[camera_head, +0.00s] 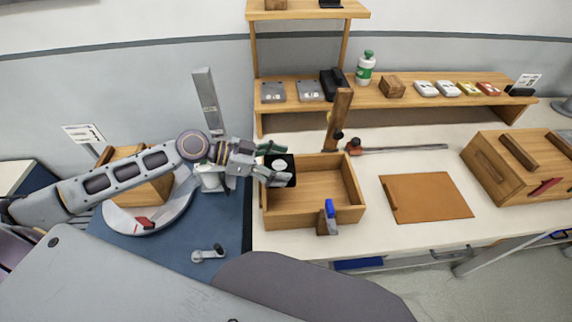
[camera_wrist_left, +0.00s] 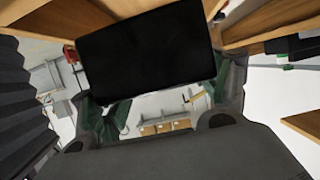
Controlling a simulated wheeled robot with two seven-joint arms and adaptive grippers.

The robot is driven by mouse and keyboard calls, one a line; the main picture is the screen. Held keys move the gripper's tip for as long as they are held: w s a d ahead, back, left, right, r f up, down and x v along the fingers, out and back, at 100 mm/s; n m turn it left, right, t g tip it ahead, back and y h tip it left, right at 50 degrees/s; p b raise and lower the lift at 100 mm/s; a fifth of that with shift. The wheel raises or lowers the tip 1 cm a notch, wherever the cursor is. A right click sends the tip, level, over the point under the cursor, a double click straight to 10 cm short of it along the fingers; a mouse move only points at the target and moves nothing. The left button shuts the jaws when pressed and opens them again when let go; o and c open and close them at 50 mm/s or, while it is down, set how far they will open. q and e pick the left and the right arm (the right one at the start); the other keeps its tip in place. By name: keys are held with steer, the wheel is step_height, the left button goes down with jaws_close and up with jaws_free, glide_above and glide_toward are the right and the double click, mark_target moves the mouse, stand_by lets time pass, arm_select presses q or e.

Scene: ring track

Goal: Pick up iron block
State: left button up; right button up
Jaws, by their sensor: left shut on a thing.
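The iron block (camera_head: 290,175) is a dark, almost black block over the left end of the open wooden box (camera_head: 350,206). My left gripper (camera_head: 275,164) reaches in from the left and is shut on the block, one finger at the far side and one at the near side. In the left wrist view the block (camera_wrist_left: 145,55) is a large black rectangle between the green-padded fingers. I cannot tell from these frames how high it is above the box floor. My right gripper is not in view.
A clamp with a blue handle (camera_head: 329,208) sits on the box's near wall. A brown board (camera_head: 428,196) lies to the right, then a wooden case (camera_head: 510,165). A shelf (camera_head: 430,101) stands behind. Some white bench around the board is clear.

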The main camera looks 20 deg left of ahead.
arm_select(q)
steer(key=shift+s+a+r, duration=0.1)
steer(key=shift+s+a, duration=0.15)
steer(key=shift+a, duration=0.45)
steer(key=shift+s+a, duration=0.1)
steer(key=shift+a, duration=0.1)
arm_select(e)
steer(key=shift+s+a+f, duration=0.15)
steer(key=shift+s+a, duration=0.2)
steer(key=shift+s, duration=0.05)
arm_select(q)
steer(key=shift+a, duration=0.1)
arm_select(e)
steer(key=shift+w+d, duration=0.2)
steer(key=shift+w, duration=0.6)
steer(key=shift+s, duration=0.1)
